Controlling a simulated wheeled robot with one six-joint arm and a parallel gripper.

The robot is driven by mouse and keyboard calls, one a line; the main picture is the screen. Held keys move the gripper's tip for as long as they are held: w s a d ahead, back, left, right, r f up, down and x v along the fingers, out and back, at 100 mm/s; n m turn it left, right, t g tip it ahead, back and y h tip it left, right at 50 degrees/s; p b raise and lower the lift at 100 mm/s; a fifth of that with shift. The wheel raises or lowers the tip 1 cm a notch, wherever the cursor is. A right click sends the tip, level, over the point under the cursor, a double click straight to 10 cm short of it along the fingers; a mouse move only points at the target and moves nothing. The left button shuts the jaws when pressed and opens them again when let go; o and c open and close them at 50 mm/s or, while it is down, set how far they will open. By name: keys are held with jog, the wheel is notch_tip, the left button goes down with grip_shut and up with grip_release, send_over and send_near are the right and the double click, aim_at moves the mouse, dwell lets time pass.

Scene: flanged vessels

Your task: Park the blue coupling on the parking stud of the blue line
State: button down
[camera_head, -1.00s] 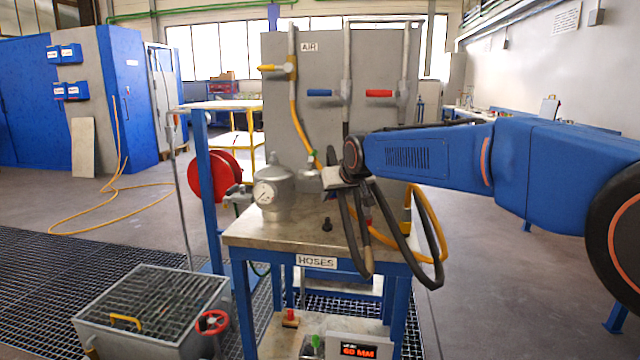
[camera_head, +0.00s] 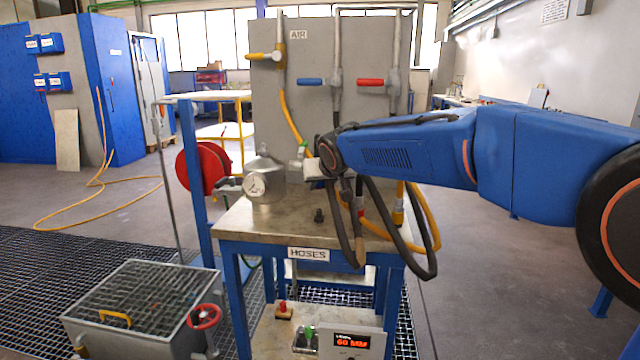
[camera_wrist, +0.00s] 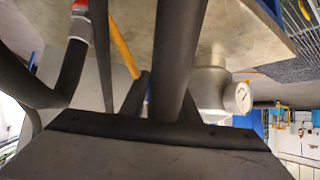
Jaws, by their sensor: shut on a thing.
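My gripper (camera_head: 312,171) is above the hose table, right of the gauge vessel, and is shut on the end of a black hose (camera_head: 356,225), taken as the blue coupling. Its blue marking is not visible, and the grip itself is mostly hidden. In the wrist view a thick black cylinder (camera_wrist: 180,60) stands at the dark jaws (camera_wrist: 160,130). The blue lever (camera_head: 310,82) marks the blue line on the grey panel. A short dark stud (camera_head: 319,215) stands on the table below my gripper; I cannot tell which line it belongs to.
The grey vessel (camera_head: 265,185) with its gauge stands close left of my gripper. A red-ringed coupling (camera_wrist: 80,12) and a yellow hose (camera_head: 428,220) are near the hanging black hose. The table top (camera_head: 245,222) is bare at its front left. The red lever (camera_head: 370,82) is on the panel.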

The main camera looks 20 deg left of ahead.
aim_at(319, 215)
jog(key=shift+s+f+m+t+h, duration=0.2)
jog(key=shift+m+t, duration=0.1)
jog(key=shift+m, duration=0.1)
jog(key=shift+s+f+m+t+h, duration=0.1)
jog(key=shift+m+t+h, duration=0.1)
jog(key=shift+m+t, duration=0.15)
jog(key=shift+f, duration=2.6)
jog(key=shift+d+f, duration=0.1)
jog(key=shift+f, duration=1.75)
jog(key=c, duration=1.3)
grip_release()
jog(key=v, duration=1.7)
jog(key=shift+s+r, duration=0.1)
jog(key=shift+r, duration=0.05)
